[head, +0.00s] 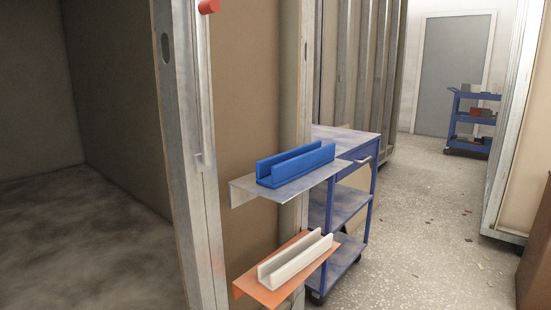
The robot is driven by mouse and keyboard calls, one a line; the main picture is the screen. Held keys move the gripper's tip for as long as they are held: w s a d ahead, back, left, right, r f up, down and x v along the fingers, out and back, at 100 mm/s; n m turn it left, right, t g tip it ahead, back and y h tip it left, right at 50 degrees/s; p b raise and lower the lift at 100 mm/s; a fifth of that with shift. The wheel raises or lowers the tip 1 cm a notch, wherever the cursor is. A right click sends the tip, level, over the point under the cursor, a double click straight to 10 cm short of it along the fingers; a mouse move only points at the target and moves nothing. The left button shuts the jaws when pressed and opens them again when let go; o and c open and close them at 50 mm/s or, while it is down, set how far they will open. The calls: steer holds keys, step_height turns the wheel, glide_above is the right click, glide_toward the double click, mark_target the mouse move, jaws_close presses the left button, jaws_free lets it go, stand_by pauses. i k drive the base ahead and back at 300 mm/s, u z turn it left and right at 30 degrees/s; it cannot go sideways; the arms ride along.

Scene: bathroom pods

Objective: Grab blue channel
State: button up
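A blue channel (296,165), a U-shaped open-topped piece, lies on a grey metal shelf (243,190) fixed to the wall panel at the middle of the head view. It sits lengthwise and seems to rest flat on the shelf. A similar white channel (296,259) lies on an orange shelf (251,288) lower down. My gripper is not in the head view, so I cannot see its place or its state.
A blue cart (345,205) stands right behind the shelves. A metal post (187,150) with a red-tipped bar (207,7) rises to the left. Another blue cart (471,117) stands far back by a grey door (452,75). The speckled floor (420,240) at right is mostly clear.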

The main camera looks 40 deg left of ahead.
mark_target(273, 172)
steer(key=u, duration=0.85)
steer(key=i, duration=0.85)
steer(key=u, duration=0.85)
